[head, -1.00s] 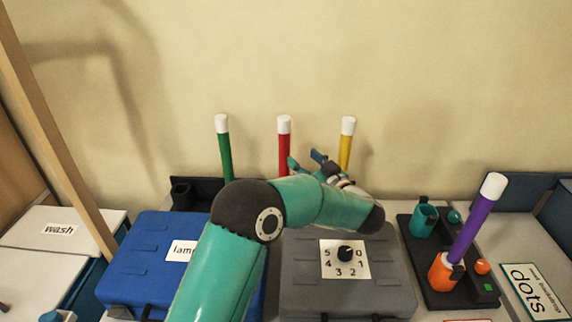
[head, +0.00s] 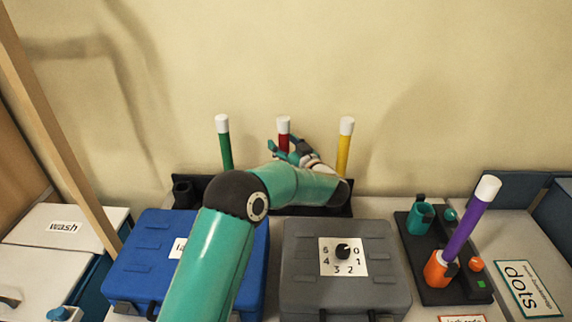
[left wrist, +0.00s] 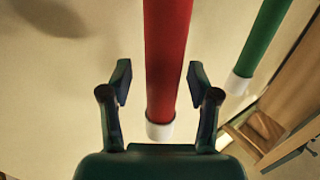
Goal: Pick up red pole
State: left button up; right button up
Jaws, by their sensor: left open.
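The red pole (head: 284,130) with a white tip stands upright at the back, between a green pole (head: 225,145) and a yellow pole (head: 344,155). Its lower part is hidden behind my left arm in the head view. My left gripper (head: 283,148) is at the red pole. In the left wrist view the red pole (left wrist: 167,55) runs between the two open fingers of my left gripper (left wrist: 158,85), with its white end toward the palm. The fingers stand apart from the pole on both sides. My right gripper is not in view.
A dark rack (head: 190,186) stands along the wall. In front are a blue case (head: 135,265) and a grey case (head: 300,265) with a dial. A purple pole (head: 468,222) stands in an orange holder at right. A wooden post (head: 60,130) rises at left.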

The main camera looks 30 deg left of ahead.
pick_arm(q)
grip_shut()
jog(key=shift+r, duration=0.1)
dwell(0.4)
notch_tip(320, 180, up, 20)
dwell(0.7)
jog(key=shift+p, duration=0.6)
